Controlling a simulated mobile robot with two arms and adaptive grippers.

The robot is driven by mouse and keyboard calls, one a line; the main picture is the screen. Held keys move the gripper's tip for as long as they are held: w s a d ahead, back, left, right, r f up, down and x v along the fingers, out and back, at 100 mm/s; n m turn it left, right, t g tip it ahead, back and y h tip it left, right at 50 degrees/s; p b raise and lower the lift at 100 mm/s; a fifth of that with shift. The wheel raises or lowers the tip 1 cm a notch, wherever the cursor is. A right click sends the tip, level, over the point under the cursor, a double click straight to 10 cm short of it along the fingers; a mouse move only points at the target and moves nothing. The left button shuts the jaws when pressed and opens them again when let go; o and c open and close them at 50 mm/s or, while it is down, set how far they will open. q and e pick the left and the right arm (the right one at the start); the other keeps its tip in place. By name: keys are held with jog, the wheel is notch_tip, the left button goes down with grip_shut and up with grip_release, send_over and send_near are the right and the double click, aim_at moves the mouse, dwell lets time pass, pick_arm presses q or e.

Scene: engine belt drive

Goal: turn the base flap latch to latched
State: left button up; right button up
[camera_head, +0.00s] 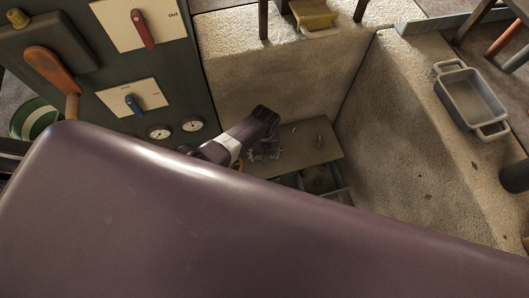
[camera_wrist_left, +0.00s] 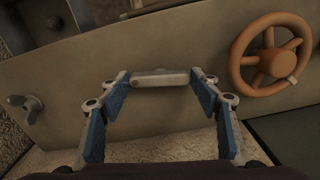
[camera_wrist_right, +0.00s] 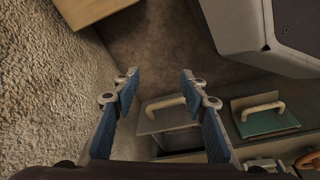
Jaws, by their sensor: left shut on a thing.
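A flat grey-tan panel, apparently the base flap (camera_head: 298,138), lies low in the pit in the head view; it also fills the left wrist view (camera_wrist_left: 75,85). A small winged piece (camera_wrist_left: 24,107), which looks like a latch, sits near the panel's left end there; in the head view the winged piece (camera_head: 319,141) is at the right. My left gripper (camera_head: 266,150) is over the panel. In the left wrist view my left gripper (camera_wrist_left: 160,78) is shut on a pale bar handle (camera_wrist_left: 160,78), one finger at each end. My right gripper (camera_wrist_right: 157,76) is open and empty, hidden in the head view.
An orange handwheel (camera_wrist_left: 270,55) is beside the held handle. A rough stone wall (camera_head: 400,140) bounds the pit. In the right wrist view, a grey handled block (camera_wrist_right: 168,115) and a green one (camera_wrist_right: 265,118) lie beyond my fingers. My purple arm covers the head view's lower half.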

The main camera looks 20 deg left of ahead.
pick_arm(q)
jog(key=shift+n, duration=1)
pick_arm(e)
jog(key=shift+s+d+f, duration=0.1)
jog(key=shift+s+f, duration=0.6)
jog(key=shift+f, duration=0.2)
pick_arm(q)
jog(key=shift+w, duration=0.1)
jog(key=o, duration=1.2)
jog(key=shift+c, duration=0.2)
notch_tip(320, 180, up, 12)
